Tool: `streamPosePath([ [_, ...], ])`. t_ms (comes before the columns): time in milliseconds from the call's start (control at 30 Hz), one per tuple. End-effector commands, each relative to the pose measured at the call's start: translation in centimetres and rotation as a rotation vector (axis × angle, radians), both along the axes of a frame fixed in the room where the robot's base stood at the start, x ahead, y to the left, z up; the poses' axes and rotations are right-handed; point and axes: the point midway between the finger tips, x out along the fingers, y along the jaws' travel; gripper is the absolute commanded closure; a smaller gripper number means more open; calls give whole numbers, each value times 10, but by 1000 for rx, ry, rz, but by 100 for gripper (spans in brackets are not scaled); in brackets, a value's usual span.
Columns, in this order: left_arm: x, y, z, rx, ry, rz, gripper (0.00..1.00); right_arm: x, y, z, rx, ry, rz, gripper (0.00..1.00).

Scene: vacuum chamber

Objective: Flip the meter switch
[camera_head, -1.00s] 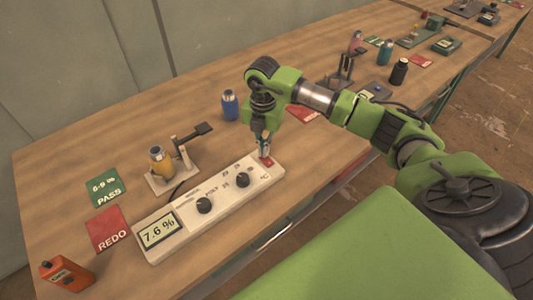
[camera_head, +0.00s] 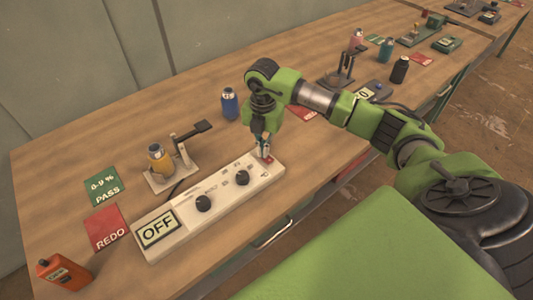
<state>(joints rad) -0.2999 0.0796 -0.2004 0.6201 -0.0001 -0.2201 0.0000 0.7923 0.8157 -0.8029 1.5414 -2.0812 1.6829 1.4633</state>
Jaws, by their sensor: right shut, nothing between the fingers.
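The meter (camera_head: 217,211) is a long white panel with two black knobs, lying along the table's front edge. Its screen (camera_head: 159,230) at the left end reads OFF. A small red switch (camera_head: 268,158) sits at the meter's right end, partly hidden by my gripper. My right gripper (camera_head: 264,153) points down at the switch with its fingers shut and empty; whether it touches the switch I cannot tell. My left gripper is not in view.
A yellow bottle (camera_head: 160,161) stands on a white stand left of a blue bottle (camera_head: 230,104). A green PASS card (camera_head: 103,186), a red REDO card (camera_head: 107,228) and an orange device (camera_head: 64,272) lie at left. Bare table lies behind them.

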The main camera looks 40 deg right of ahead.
Motion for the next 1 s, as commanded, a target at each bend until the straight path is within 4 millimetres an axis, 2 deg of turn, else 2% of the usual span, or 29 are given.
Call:
streamPosePath([
  [167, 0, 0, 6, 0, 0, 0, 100, 0, 0, 6, 0, 1, 0, 100],
  [1000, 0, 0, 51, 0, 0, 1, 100, 0, 0, 71, 1, 1, 0, 100],
])
